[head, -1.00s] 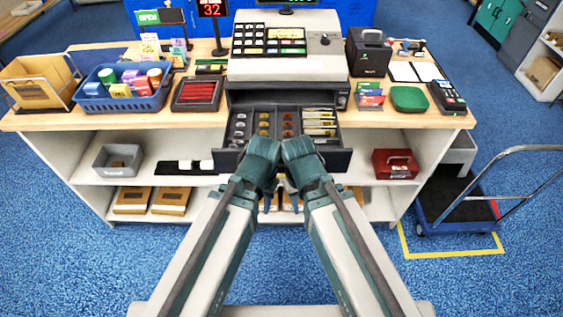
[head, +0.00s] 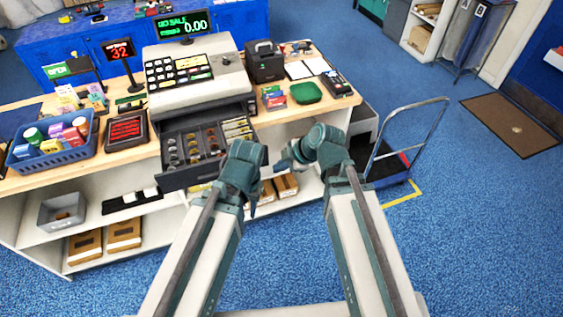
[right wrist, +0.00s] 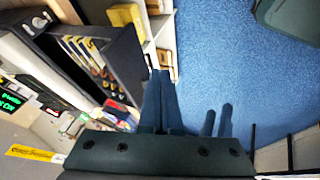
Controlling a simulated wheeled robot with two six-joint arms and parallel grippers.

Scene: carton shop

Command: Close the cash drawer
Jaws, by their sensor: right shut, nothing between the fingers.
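The cash drawer (head: 187,177) is pulled out below the grey cash register (head: 197,95). Its tray shows coins and banknotes in compartments. My left gripper (head: 253,209) points down at the drawer's front right, seemingly apart from it; its fingers are too small to judge. My right gripper (head: 284,163) is higher and to the right, pointing left, clear of the drawer in the head view. In the right wrist view its fingers (right wrist: 160,100) are shut and empty, with the dark drawer front (right wrist: 124,66) just to their left.
The counter holds a blue basket (head: 52,146), a card terminal (head: 336,83), a black box (head: 265,62) and a green pad (head: 306,92). Brown boxes (head: 124,232) lie on the shelf below. A trolley (head: 386,168) stands right of the counter. Blue floor is open in front and right.

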